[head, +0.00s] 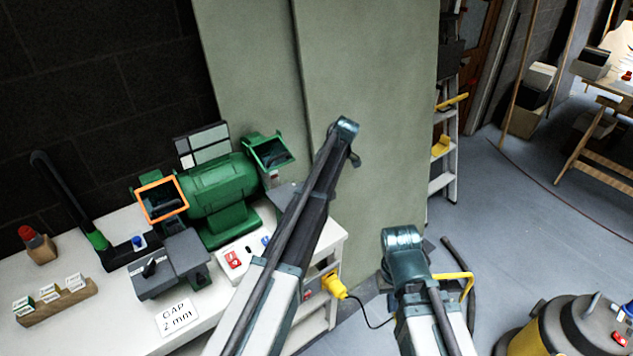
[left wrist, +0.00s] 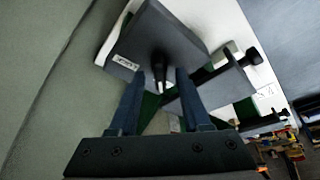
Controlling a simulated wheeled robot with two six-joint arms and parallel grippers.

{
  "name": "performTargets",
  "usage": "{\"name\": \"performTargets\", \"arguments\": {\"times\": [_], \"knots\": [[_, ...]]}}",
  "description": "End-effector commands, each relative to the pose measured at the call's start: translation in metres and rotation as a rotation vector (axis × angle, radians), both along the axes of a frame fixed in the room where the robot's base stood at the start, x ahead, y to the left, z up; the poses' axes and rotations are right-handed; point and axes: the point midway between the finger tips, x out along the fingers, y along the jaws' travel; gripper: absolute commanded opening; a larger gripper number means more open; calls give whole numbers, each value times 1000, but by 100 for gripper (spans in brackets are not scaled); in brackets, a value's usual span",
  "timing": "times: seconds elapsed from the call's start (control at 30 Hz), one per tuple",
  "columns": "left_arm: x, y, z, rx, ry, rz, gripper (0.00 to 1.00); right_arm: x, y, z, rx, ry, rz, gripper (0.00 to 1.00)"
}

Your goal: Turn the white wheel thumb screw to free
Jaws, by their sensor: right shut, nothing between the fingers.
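A green bench grinder (head: 222,195) stands on the white bench. Its left guard has an orange frame (head: 161,199); its right guard (head: 269,151) is green. In the left wrist view a black thumb screw (left wrist: 159,66) sticks out of a dark, labelled block (left wrist: 150,38). My left gripper (left wrist: 160,78) is open, one finger on each side of that screw, with gaps visible. I cannot tell whether the screw lies within the fingers' depth. In the head view my left arm covers part of the grinder's right side. My right arm is at lower right; its small gripper is shut and empty.
A second dark rest (head: 172,266) with a black thumb screw stands at the grinder's left front, behind a "GAP 2 mm" card (head: 177,317). A red switch (head: 233,259) is nearby. A yellow plug (head: 334,285) hangs at the bench's right end. Floor (head: 520,210) is open to the right.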

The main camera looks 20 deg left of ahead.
Motion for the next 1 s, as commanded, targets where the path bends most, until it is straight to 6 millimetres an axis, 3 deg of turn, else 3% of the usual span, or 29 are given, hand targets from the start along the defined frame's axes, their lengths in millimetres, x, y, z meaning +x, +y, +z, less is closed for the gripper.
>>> {"name": "performTargets", "arguments": {"times": [0.47,0.67,1.0], "knots": [[1,-2,9,1,-1,0,48,0,0,9,0,0,0,0],[2,-10,31,1,0,-1,48,0,0,31,0,0,0,0],[5,-31,83,1,0,-1,48,0,0,83,0,0,2,0]]}}
